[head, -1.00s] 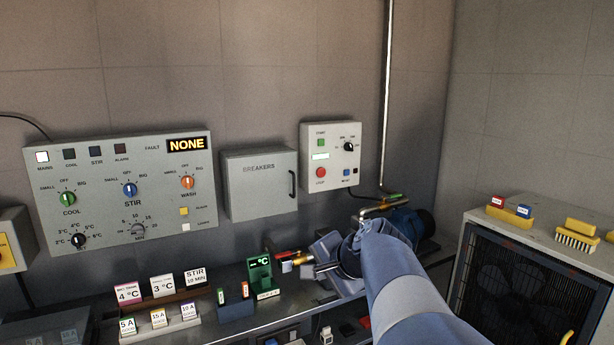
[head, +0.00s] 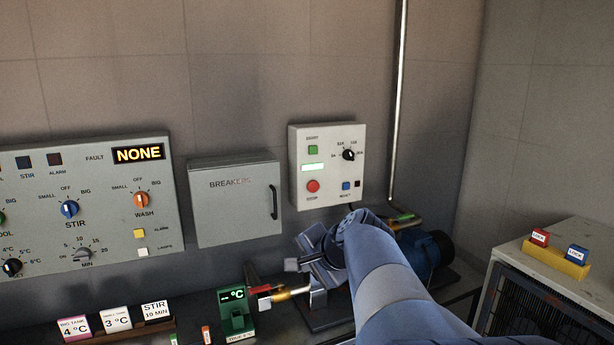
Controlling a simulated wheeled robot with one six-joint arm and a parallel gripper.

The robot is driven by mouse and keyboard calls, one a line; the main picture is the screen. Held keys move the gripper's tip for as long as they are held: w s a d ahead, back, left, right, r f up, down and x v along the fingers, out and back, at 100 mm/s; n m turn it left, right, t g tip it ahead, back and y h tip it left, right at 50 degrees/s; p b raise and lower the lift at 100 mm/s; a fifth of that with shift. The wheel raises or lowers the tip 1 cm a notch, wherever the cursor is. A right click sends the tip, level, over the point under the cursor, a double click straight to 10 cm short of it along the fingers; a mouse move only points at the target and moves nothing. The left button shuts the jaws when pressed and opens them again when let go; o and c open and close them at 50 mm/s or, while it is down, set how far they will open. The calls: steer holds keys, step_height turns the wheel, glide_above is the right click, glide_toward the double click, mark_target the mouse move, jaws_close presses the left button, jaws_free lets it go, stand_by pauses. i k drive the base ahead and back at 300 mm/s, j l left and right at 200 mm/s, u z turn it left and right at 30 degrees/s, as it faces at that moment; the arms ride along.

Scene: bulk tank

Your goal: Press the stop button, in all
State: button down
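The stop button (head: 313,186) is a round red button on the lower left of a pale grey control box (head: 327,200) on the back wall. A green start button (head: 313,150) and a lit pale display (head: 313,167) sit above it. My gripper (head: 296,265) is below the box, at the end of my blue-grey arm, pointing left and apart from the button. Its fingers are small and partly blend with the metal behind, so their opening is not clear.
A black knob (head: 348,155) and a blue reset button (head: 346,186) share the box. The breakers cabinet (head: 235,205) is shut at left. A blue motor (head: 430,250) and brass fitting (head: 292,293) are on the bench. A vertical pipe (head: 398,110) runs right of the box.

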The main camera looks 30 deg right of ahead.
mark_target(313, 186)
steer(key=i+l, duration=0.15)
steer(key=l, duration=0.2)
steer(key=i+l+u, duration=0.15)
steer(key=l, duration=0.15)
steer(key=i+l, duration=0.15)
steer(key=l, duration=0.2)
steer(key=i+l+u, duration=0.1)
steer(key=l, duration=0.25)
steer(key=i+l, duration=0.15)
steer(key=l, duration=0.2)
steer(key=i+u, duration=0.05)
